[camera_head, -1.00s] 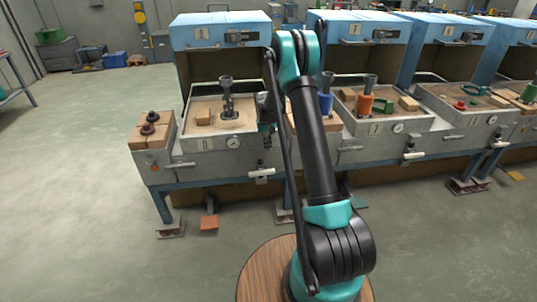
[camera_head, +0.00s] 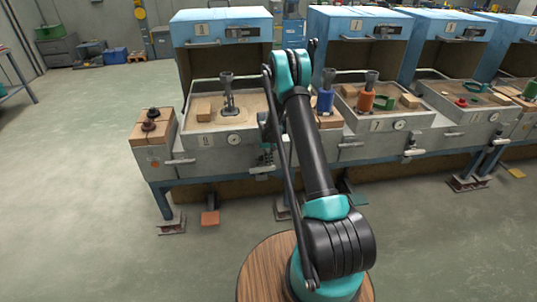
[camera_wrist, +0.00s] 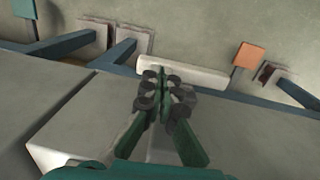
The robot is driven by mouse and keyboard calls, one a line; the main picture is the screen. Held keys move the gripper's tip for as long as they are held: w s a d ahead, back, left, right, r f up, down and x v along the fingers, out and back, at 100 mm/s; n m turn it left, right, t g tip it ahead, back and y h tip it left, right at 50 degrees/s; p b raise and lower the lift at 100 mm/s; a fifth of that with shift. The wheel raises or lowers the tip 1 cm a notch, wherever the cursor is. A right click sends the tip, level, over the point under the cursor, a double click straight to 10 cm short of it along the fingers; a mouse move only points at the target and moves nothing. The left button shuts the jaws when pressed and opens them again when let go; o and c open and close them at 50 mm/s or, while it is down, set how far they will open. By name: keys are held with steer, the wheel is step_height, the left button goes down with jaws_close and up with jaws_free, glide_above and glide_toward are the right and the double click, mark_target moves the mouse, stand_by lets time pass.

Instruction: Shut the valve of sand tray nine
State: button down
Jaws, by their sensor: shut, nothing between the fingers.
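The leftmost sand tray (camera_head: 190,143) bears a small number plate (camera_head: 205,140) that looks like a nine but is hard to read. A pale bar handle (camera_head: 262,170) sits low on its front near the right end, lying about level. The bar also shows in the wrist view (camera_wrist: 208,80), crossing behind the fingertips. My gripper (camera_head: 267,160) is just above the bar in the head view, pointing down. In the wrist view my gripper (camera_wrist: 165,90) has its fingertips together and empty, overlapping the bar's left part. I cannot tell whether they touch it.
A second handle (camera_head: 180,162) is on the left of the same front. The neighbouring tray (camera_head: 385,126) has a gauge and its own handles (camera_head: 413,152). The floor in front is open.

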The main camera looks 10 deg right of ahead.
steer(key=shift+f, duration=0.9)
steer(key=shift+d+f, duration=0.25)
steer(key=shift+f, duration=0.3)
